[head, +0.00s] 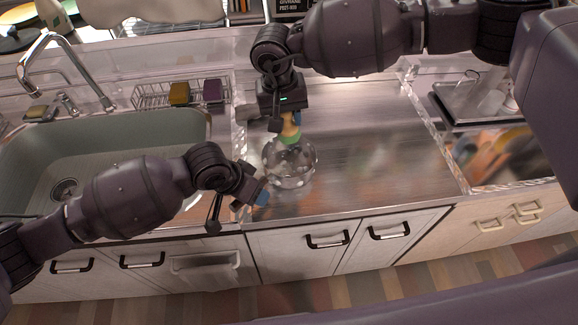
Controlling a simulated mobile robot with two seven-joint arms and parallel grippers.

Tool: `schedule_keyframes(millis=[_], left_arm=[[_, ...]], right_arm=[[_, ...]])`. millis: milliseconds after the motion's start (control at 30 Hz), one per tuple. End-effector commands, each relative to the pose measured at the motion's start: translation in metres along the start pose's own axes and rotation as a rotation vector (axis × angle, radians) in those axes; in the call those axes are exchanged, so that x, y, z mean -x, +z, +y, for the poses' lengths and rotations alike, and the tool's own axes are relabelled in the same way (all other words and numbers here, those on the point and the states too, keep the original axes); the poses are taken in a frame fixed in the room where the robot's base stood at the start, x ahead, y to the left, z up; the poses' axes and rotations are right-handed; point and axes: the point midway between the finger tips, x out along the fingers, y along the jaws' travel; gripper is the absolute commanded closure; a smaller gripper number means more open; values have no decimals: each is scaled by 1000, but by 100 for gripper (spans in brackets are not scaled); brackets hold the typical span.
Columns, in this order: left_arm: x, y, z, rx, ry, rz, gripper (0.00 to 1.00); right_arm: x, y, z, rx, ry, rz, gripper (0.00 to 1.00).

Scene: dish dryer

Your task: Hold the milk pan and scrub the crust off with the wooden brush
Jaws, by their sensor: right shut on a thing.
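The milk pan (277,177) looks like a shiny, round, glassy or metal vessel on the steel counter, right of the sink. The brush's lower end is at or inside the pan's mouth; contact is unclear. No crust can be made out.
A green-grey sink (110,150) with a chrome faucet (50,50) is on the left. A metal tray (460,105) stands at right. The counter right of the pan is clear.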

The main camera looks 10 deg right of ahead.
Motion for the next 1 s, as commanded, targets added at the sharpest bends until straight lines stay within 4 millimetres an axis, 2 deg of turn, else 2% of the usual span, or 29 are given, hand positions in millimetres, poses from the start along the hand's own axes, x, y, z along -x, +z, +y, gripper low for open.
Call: schedule_keyframes(millis=[167, 267, 700, 800, 1000], left_arm=[[3, 0, 0, 0, 0, 1, 47], [12, -1, 0, 0, 0, 3, 47], [92, 0, 0, -2, -1, 1, 47], [105, 0, -1, -1, -1, 2, 47], [118, 0, 0, 0, 0, 1, 47]], right_arm=[[0, 0, 0, 0, 0, 0, 86], [0, 0, 0, 0, 0, 0, 86], [0, 0, 0, 0, 0, 0, 86], [0, 0, 0, 0, 0, 0, 86], [0, 0, 0, 0, 0, 0, 86]])
